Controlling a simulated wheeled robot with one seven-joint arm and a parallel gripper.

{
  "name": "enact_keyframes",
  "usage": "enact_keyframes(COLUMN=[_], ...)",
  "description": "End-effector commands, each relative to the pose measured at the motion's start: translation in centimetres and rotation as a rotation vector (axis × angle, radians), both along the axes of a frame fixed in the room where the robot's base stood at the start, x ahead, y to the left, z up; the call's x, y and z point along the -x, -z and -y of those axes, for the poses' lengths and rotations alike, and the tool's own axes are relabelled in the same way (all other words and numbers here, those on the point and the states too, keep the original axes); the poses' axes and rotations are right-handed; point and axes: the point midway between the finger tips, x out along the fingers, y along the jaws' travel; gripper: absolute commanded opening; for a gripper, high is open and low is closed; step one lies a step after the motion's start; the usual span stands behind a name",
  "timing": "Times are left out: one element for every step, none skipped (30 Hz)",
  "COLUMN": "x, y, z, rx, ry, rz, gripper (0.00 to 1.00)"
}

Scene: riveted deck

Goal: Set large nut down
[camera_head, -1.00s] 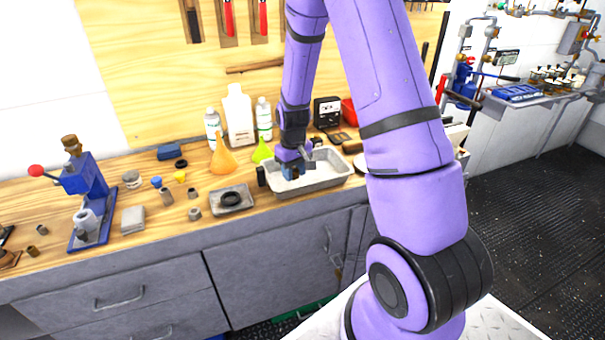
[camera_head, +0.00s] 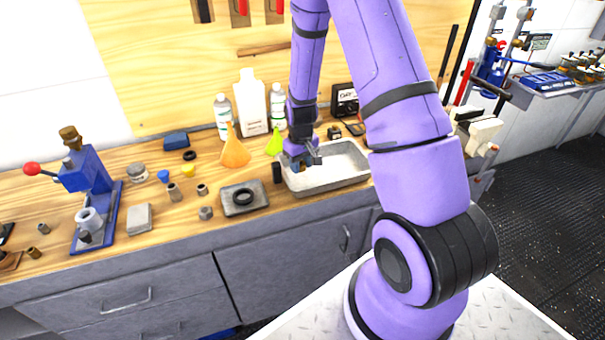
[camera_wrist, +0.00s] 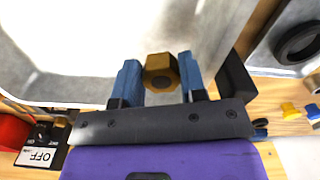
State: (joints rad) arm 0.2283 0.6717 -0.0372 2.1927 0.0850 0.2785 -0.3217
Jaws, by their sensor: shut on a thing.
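The large nut (camera_wrist: 160,73) is a brass-coloured hex nut with a dark hole, seen in the wrist view. My gripper (camera_wrist: 158,80) is shut on it, with one blue finger on each side. In the head view my gripper (camera_head: 303,162) is over the left end of a shallow grey metal tray (camera_head: 335,184). The nut is mostly hidden there by the gripper. The tray's pale inside (camera_wrist: 60,45) fills much of the wrist view beyond the nut. I cannot tell how high the nut is above the tray floor.
A black block (camera_head: 277,172) stands just left of the tray. A smaller tray with a black ring (camera_head: 243,197) lies further left. A black box (camera_head: 345,99) is at the back.

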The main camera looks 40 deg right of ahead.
Motion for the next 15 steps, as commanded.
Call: enact_keyframes(x=[0.0, 0.0, 0.0, 0.0, 0.1, 0.1, 0.1, 0.1, 0.1, 0.0, 0.0, 0.0, 0.0, 0.0, 0.0], y=[0.2, 0.4, 0.6, 0.9, 1.2, 1.7, 2.1, 2.6, 3.1, 3.5, 3.8, 4.1, 4.3, 4.3, 4.3], z=[0.0, 0.0, 0.0, 0.0, 0.0, 0.0, 0.0, 0.0, 0.0, 0.0, 0.0, 0.0, 0.0, 0.0, 0.0], rx=[0.0, 0.0, 0.0, -0.001, -0.001, 0.0, 0.0, -0.001, -0.001, 0.0, 0.0, 0.0, 0.0, 0.0, 0.0], ry=[0.0, 0.0, 0.0, 0.0, 0.0, 0.0, 0.0, 0.0, 0.0, 0.001, 0.001, 0.001, 0.001, 0.001, 0.001], rz=[0.0, 0.0, -0.001, -0.002, -0.003, -0.002, -0.002, -0.003, -0.003, -0.002, -0.002, -0.001, -0.001, 0.0, 0.001], gripper=[0.12, 0.12, 0.12, 0.12, 0.12, 0.12, 0.12, 0.12, 0.12, 0.12, 0.12, 0.12, 0.12, 0.12, 0.12])
